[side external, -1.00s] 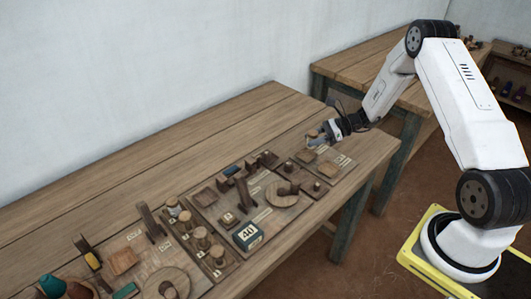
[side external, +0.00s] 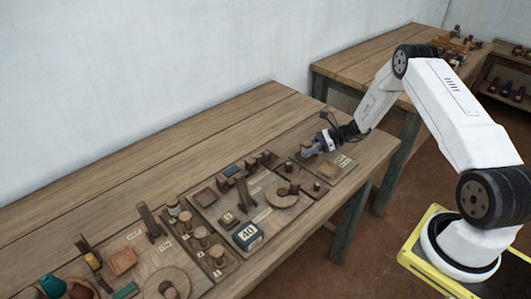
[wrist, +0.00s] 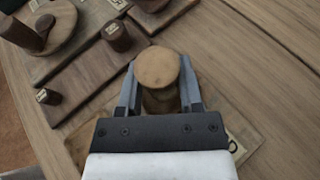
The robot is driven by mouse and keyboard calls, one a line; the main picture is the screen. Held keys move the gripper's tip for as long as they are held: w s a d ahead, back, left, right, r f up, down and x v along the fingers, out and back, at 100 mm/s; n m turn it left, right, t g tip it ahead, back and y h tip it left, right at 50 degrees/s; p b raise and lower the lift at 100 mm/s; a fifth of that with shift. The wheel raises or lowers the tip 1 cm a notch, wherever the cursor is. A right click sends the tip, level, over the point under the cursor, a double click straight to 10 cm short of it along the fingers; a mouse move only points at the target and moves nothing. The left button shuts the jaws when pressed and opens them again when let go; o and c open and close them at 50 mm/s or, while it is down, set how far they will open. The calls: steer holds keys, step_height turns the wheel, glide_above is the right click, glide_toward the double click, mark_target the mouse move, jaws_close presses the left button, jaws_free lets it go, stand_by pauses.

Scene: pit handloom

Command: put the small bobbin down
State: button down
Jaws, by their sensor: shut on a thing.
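The small bobbin (wrist: 158,67) is a pale wooden piece with a round flat top. In the wrist view it stands between the two grey fingers of my gripper (wrist: 159,82), which is shut on it. Its lower part is partly hidden by the fingers, and I cannot tell whether its base touches the board. In the side view my gripper (side external: 311,150) is low over the right end of the long wooden bench (side external: 215,125), above a small board (side external: 342,173) with a paper label.
To the left lies a larger wooden board (side external: 206,207) with pegs, a round disc and a dark green box marked 40 (side external: 247,236). Short dark pegs (wrist: 117,36) stand near the bobbin in the wrist view. The back of the bench is clear.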

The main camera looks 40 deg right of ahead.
steer(key=shift+f, duration=0.2)
steer(key=shift+c, duration=1.2)
jaws_free()
steer(key=shift+r, duration=0.1)
steer(key=shift+d+r, duration=0.1)
steer(key=v, duration=1.1)
steer(key=shift+s+d, duration=0.25)
steer(key=shift+s, duration=0.1)
